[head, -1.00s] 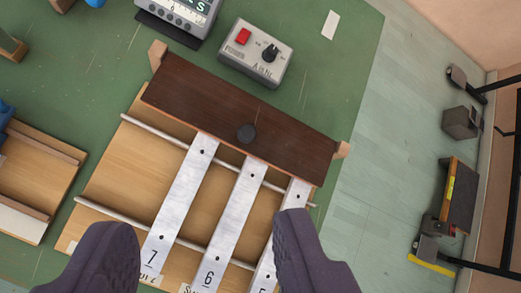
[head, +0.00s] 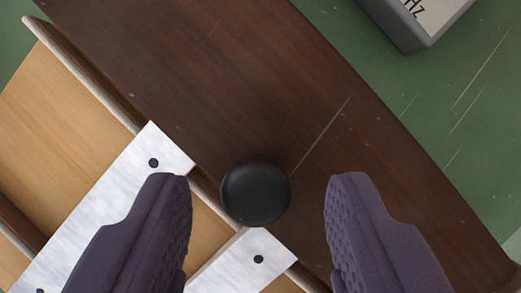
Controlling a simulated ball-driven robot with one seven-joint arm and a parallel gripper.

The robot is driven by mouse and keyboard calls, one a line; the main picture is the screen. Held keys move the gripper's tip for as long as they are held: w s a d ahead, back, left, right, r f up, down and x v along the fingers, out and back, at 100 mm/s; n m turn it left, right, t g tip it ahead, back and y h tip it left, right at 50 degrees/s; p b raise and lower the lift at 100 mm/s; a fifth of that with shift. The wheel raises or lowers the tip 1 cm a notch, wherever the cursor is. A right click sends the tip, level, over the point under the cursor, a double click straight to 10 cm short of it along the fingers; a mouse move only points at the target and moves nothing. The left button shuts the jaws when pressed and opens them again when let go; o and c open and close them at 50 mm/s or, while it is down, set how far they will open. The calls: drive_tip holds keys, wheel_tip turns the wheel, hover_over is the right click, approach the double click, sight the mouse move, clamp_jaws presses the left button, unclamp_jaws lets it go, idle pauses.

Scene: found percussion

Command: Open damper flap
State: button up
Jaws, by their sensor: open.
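The damper flap (head: 330,100) is a dark brown wooden board running diagonally across the view, lying over the ends of the metal bars. A round black knob (head: 255,192) sits near its lower edge. My gripper (head: 258,200) is open, with one purple-grey finger on each side of the knob and a gap on both sides. The fingers appear apart from the knob; their height above the flap is hard to tell. The flap's far ends are cut off by the frame.
Silver metal bars (head: 105,215) with dark pins lie on a light wooden base (head: 50,120) at left, beside a wooden rail (head: 85,75). A grey box (head: 420,20) marked Hz stands at the top right on the green surface (head: 470,110).

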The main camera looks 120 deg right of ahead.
drive_tip(key=shift+w+a+f, duration=0.1)
drive_tip(key=shift+a+f, duration=0.1)
drive_tip(key=shift+f, duration=0.15)
clamp_jaws()
drive_tip(key=shift+r+p, duration=0.2)
drive_tip(key=shift+p, duration=0.1)
